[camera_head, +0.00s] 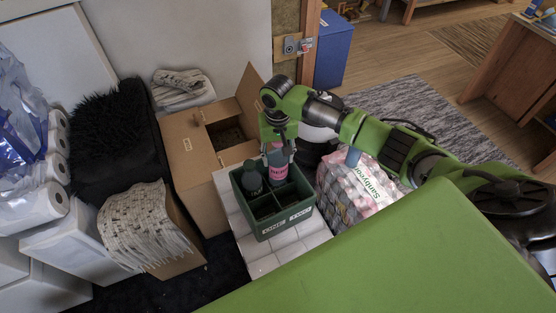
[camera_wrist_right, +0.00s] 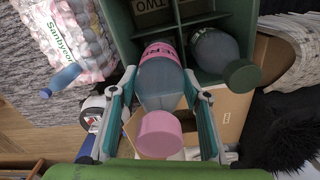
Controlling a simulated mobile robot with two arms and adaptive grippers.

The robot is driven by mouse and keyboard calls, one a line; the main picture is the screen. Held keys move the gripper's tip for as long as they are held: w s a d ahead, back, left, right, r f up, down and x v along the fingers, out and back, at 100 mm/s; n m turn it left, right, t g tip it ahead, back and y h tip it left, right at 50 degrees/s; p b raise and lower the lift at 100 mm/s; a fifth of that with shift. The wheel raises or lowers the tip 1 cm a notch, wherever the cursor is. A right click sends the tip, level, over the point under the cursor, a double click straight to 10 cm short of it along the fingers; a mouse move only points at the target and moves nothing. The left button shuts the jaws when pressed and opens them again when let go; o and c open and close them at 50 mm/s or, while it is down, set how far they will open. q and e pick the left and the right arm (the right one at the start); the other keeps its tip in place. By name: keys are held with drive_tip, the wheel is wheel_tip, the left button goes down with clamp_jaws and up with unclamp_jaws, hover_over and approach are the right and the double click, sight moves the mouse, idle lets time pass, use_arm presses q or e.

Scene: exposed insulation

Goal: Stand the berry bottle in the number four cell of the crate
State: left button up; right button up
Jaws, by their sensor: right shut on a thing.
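The berry bottle (camera_head: 278,172), with a pink label, shows in the head view at the back right cell of the green crate (camera_head: 285,222). In the right wrist view the berry bottle (camera_wrist_right: 161,84) has a pink cap, and its lower end points into a crate cell. My right gripper (camera_head: 279,153) is shut on it from above; its fingers (camera_wrist_right: 160,76) flank the bottle. Whether the base touches the cell floor is hidden. A dark green bottle (camera_head: 252,181) stands in the back left cell. The two front cells look empty. The front label reads "TWO" at right. My left gripper is out of view.
The crate rests on a white tiled block (camera_head: 262,265). A pink-and-white wrapped pack (camera_head: 352,195) with a blue bottle (camera_head: 353,157) stands to its right. An open cardboard box (camera_head: 190,150) is close behind left. A green surface (camera_head: 400,260) fills the foreground.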

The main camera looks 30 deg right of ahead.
drive_tip(key=shift+f, duration=1.5)
drive_tip(key=shift+f, duration=0.45)
drive_tip(key=o, duration=0.9)
wheel_tip(320, 180, up, 13)
drive_tip(key=shift+r+b, duration=0.15)
drive_tip(key=shift+b, duration=0.45)
